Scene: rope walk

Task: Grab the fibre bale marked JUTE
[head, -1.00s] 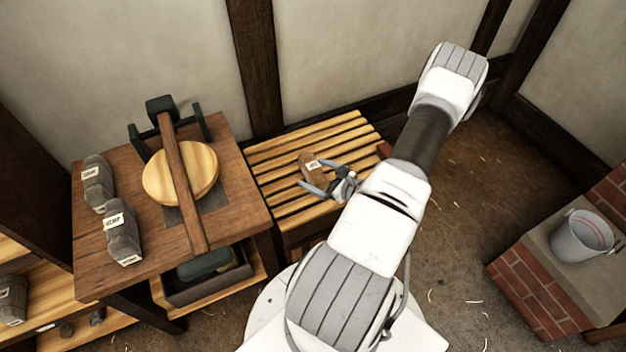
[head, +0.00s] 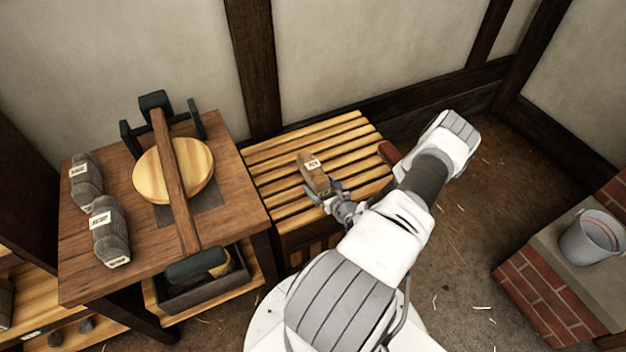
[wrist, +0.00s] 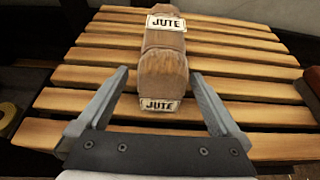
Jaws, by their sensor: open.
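The brown fibre bale marked JUTE (head: 313,173) lies on the slatted wooden bench (head: 352,128). In the wrist view the bale (wrist: 163,65) shows JUTE labels on its top and on its near end. My gripper (head: 329,194) is open at the near end of the bale. In the wrist view its two fingers (wrist: 162,98) stand either side of the bale's near end, with a gap on both sides.
A wooden table (head: 235,190) left of the bench holds two grey bales (head: 110,230) and a round wooden disc (head: 160,175) under a bar. A dark red object (head: 388,153) is at the bench's right edge. A bucket (head: 588,238) stands on brickwork at right.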

